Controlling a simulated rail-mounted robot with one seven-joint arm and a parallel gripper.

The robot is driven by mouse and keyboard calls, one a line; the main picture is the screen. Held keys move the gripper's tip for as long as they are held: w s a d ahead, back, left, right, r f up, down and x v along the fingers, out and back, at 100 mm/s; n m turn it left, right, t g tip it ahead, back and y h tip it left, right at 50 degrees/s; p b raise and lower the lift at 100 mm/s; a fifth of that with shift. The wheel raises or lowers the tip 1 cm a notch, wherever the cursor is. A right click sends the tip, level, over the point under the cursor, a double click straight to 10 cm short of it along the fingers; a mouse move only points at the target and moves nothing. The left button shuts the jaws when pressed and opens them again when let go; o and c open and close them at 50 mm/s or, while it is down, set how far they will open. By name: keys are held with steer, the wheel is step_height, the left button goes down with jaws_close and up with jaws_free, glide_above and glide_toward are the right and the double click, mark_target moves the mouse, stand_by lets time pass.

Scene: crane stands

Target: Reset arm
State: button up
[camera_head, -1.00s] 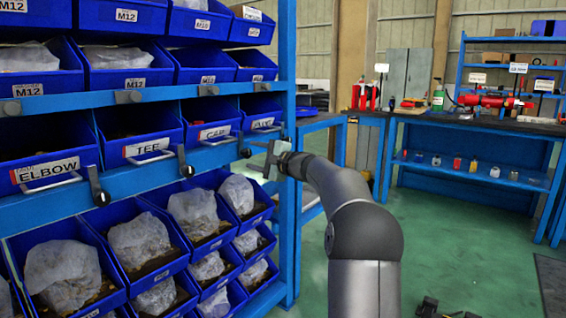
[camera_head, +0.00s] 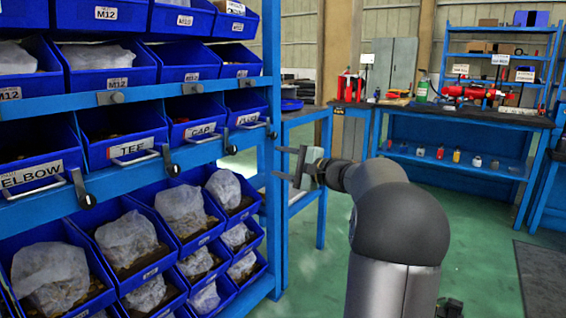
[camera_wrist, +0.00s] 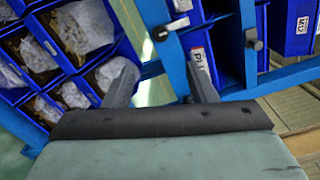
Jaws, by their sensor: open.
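My gripper (camera_head: 289,168) is at the end of my grey arm, just right of the blue bin rack (camera_head: 271,120) in the head view. It is apart from the rack's right post. In the wrist view my gripper (camera_wrist: 160,85) shows two grey fingers spread apart with nothing between them. Beyond them are the rack's blue frame and bins, seen tilted. The task names no other object.
Labelled bins such as TEE (camera_head: 125,130) and CAP (camera_head: 196,118) fill the rack; lower bins hold plastic bags (camera_head: 126,238). A blue workbench (camera_head: 460,118) with red tools stands at the back right. Green floor (camera_head: 480,235) is clear between.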

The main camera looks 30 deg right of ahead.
steer(key=shift+a, duration=0.1)
steer(key=s+a+r+n+g+p, duration=0.2)
steer(key=s+a+g+p, duration=0.1)
steer(key=a+p, duration=0.4)
steer(key=s+a+r+n+g+p, duration=0.1)
steer(key=s+a+n+g+p, duration=0.3)
steer(key=a, duration=0.5)
steer(key=s+a+r+n+g+p, duration=0.1)
steer(key=s+a+r+g+p, duration=0.15)
steer(key=a+p, duration=0.55)
steer(key=s+a+r+n+g+h+p, duration=0.2)
steer(key=s+n+p, duration=0.1)
steer(key=s+p, duration=0.3)
steer(key=s+a+r+n+g+h+p, duration=0.1)
steer(key=s+n+p, duration=0.3)
steer(key=s, duration=0.6)
steer(key=s+a+r+n+g+h+p, duration=0.2)
steer(key=s+r+n+g+h+p, duration=0.1)
steer(key=s+p, duration=0.5)
steer(key=shift+s+a+g+h+p, duration=0.2)
steer(key=shift+a+g+h+p, duration=0.1)
steer(key=shift+g+p, duration=0.1)
